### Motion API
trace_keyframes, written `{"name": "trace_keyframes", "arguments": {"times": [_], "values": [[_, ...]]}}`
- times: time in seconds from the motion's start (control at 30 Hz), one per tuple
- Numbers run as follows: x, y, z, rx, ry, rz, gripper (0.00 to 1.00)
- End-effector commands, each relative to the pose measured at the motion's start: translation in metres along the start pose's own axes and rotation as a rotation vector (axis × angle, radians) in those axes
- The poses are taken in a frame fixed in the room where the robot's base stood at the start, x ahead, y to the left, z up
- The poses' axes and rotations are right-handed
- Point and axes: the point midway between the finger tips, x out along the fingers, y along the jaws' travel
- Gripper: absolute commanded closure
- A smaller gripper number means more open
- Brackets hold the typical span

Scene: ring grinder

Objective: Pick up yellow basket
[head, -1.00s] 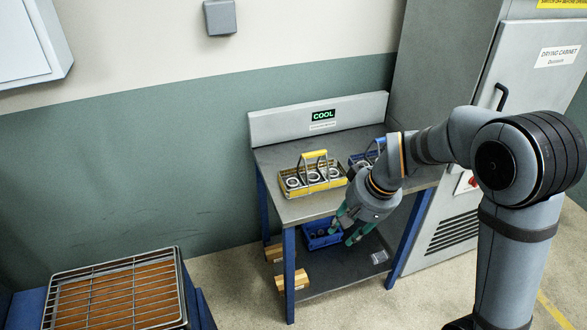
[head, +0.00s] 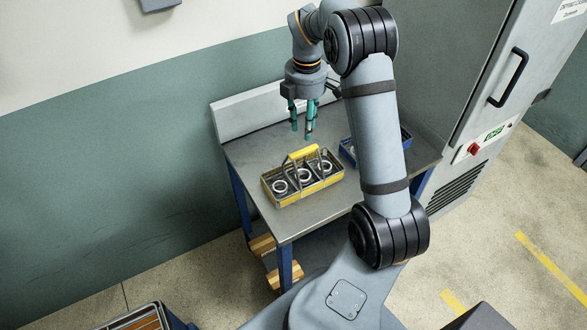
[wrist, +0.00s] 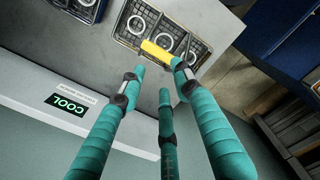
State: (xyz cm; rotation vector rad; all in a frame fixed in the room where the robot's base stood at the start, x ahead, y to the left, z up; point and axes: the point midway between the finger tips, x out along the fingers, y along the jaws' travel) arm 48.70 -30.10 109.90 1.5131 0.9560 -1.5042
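The yellow basket (head: 304,176) stands upright on the grey metal table. It holds several metal rings, and its yellow handle grip (head: 302,153) arches above them. My gripper (head: 303,128) points down above the table, behind the basket and higher than its handle. Its teal fingers are spread open with nothing between them. In the wrist view the gripper (wrist: 158,85) has its fingertips near the yellow handle (wrist: 157,50), which appears beyond them; I see no clear contact. The basket tray (wrist: 133,25) shows partly there, cut by the top edge.
A blue basket (head: 349,152) stands right of the yellow one, partly hidden by my arm. The table (head: 262,152) has a raised back panel (head: 236,119). A drying cabinet (head: 470,80) with a black handle stands to the right. Wooden blocks (head: 284,277) lie below.

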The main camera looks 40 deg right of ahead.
Motion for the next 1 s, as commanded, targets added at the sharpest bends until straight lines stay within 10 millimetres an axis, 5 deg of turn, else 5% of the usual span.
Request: {"name": "trace_keyframes", "arguments": {"times": [0.23, 1.0], "values": [[0.004, -0.006, -0.003, -0.262, 0.010, -0.022, 0.68], [0.092, -0.004, -0.004, -0.276, 0.010, -0.020, 0.68]]}}
